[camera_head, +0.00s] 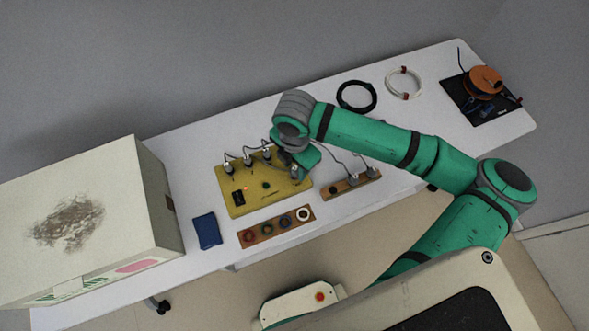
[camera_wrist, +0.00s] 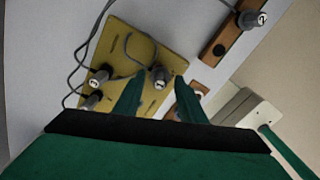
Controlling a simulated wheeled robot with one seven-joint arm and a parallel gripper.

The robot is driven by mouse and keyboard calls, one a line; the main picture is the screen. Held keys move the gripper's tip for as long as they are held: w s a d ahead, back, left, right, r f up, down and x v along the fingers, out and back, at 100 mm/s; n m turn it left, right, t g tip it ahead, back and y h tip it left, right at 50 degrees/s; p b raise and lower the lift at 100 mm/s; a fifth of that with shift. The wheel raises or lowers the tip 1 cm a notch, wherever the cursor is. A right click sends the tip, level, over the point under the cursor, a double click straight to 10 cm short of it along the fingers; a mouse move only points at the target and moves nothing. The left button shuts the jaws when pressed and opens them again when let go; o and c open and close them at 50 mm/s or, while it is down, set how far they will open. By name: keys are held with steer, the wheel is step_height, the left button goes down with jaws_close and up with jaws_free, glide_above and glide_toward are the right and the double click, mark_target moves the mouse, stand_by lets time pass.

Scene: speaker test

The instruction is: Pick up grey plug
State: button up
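Several grey plugs with cables stand on the yellow panel (camera_head: 240,203). One grey plug (camera_wrist: 160,77) stands in the panel and appears between and just past my fingertips in the wrist view. Two other grey plugs, one of them here (camera_wrist: 101,76), are at the panel's left in that view. My gripper (camera_wrist: 160,84) is open, with a visible gap on each side of the near plug. In the head view my gripper (camera_head: 297,165) is over the panel's right part, and my wrist hides some of the panel. I cannot tell how far its fingertips are above the plug's base.
A wooden strip (camera_head: 337,190) with plugs lies right of the panel. Another wooden strip (camera_head: 240,238) with coloured rings lies in front. A blue item (camera_head: 206,231) and a large pale box (camera_head: 85,215) are left. Cable coils (camera_head: 371,106) and an orange reel (camera_head: 486,80) lie farther right.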

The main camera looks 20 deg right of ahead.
steer(key=shift+f, duration=0.7)
steer(key=shift+c, duration=0.6)
jaws_close()
steer(key=shift+r, duration=0.1)
